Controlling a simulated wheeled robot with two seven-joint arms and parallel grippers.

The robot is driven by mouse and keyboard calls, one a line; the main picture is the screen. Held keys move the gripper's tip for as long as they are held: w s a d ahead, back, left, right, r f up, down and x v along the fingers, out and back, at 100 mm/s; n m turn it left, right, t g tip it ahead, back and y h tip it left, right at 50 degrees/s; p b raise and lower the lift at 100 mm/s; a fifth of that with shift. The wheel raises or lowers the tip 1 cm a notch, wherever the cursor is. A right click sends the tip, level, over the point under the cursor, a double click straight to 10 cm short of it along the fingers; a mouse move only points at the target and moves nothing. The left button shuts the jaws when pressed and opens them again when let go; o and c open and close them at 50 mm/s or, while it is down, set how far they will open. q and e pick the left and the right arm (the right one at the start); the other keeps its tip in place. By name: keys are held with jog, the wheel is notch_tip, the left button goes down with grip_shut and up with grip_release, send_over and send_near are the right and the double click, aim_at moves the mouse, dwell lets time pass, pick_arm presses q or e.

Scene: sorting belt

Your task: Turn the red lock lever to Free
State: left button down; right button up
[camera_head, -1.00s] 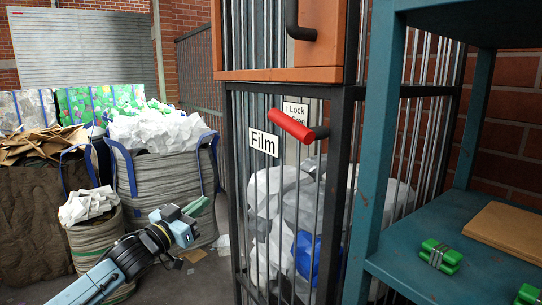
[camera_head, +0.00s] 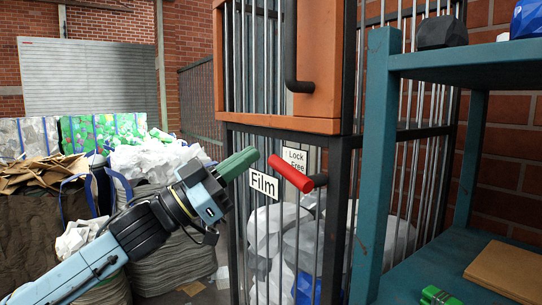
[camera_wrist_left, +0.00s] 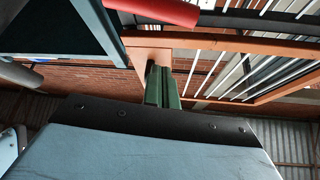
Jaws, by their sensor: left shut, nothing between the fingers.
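The red lock lever (camera_head: 290,173) sits on the front of the barred cage, slanting down to the right to a dark pivot. A white sign (camera_head: 295,160) reading Lock and Free is behind it, partly covered by the lever. My left gripper (camera_head: 250,154), with green fingers, is shut and empty, just left of the lever's upper end; a small gap shows between them. In the left wrist view the green fingers (camera_wrist_left: 162,86) are together and the red lever (camera_wrist_left: 155,10) shows at the top edge. My right gripper is not in view.
The cage has an orange upper frame (camera_head: 290,122) with a dark handle (camera_head: 291,60) above the lever. A Film sign (camera_head: 263,184) hangs below left. A teal shelf (camera_head: 380,150) stands close on the right. Filled sacks (camera_head: 165,220) stand behind my left arm.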

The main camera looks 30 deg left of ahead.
aim_at(276, 163)
pick_arm(q)
jog(key=shift+w+d+f+p, duration=0.15)
jog(key=shift+w+d+p, duration=0.3)
jog(key=shift+w, duration=0.45)
jog(key=shift+w+d+f+p, duration=0.2)
jog(key=shift+w+p, duration=0.4)
jog(key=shift+w, duration=0.35)
jog(key=shift+w+d+f+p, duration=0.15)
jog(key=shift+w+d+p, duration=0.3)
jog(key=shift+w, duration=0.45)
jog(key=shift+a, duration=0.1)
jog(key=shift+w+a+f+n+t+y+p, duration=0.1)
jog(key=shift+f+n+t+y+p, duration=0.2)
jog(key=shift+n+y, duration=0.5)
jog(key=shift+s+a+f+n+t+y+p, duration=0.15)
jog(key=shift+f+n+t+y, duration=0.2)
jog(key=shift+n, duration=0.8)
jog(key=shift+w+a+f+n+t+y+p, duration=0.15)
jog(key=shift+f+n+t+y+p, duration=0.15)
jog(key=shift+n+y, duration=0.5)
jog(key=shift+d, duration=0.1)
jog(key=shift+r, duration=0.15)
